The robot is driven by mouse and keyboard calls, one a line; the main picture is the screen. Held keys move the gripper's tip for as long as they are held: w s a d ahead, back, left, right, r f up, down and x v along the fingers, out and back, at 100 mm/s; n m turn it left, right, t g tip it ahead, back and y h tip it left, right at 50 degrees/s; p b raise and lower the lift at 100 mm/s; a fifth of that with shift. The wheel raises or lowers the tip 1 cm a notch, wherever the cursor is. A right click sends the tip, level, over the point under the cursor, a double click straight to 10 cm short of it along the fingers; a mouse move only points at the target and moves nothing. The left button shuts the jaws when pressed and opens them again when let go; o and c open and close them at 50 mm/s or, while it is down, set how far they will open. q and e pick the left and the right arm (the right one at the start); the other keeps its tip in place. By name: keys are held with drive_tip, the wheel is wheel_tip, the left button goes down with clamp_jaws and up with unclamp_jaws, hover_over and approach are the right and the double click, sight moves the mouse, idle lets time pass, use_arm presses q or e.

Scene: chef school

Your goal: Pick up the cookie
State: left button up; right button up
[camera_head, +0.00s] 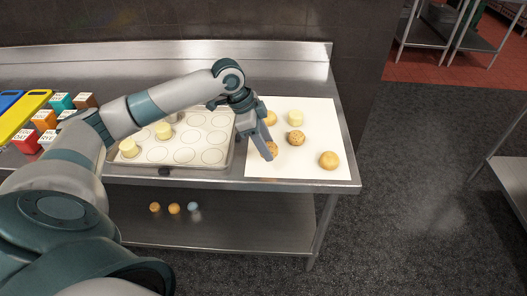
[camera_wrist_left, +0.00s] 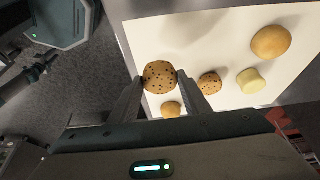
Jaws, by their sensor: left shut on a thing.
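My left gripper (camera_head: 270,155) reaches down over the white sheet (camera_head: 312,118) on the steel table. It is shut on a round speckled cookie (camera_wrist_left: 159,76), which shows between its two fingertips in the left wrist view. In the head view the held cookie (camera_head: 272,150) is partly hidden by the finger. I cannot tell whether it touches the sheet. A second speckled cookie (camera_head: 295,138) lies to its right. My right gripper is in neither view.
A plain golden ball (camera_head: 328,160), a pale cylinder (camera_head: 295,117) and another golden ball (camera_head: 270,118) are on the sheet. A baking tray (camera_head: 205,162) with printed circles lies to the left. Coloured boxes (camera_head: 45,120) stand farther left. Small balls (camera_head: 174,208) sit on the lower shelf.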

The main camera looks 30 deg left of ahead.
use_arm(q)
drive_tip(key=s+d+r+b, duration=0.2)
drive_tip(key=s+d+r, duration=0.2)
drive_tip(key=d+r, duration=0.2)
drive_tip(key=d, duration=0.2)
drive_tip(key=shift+s+d, duration=0.4)
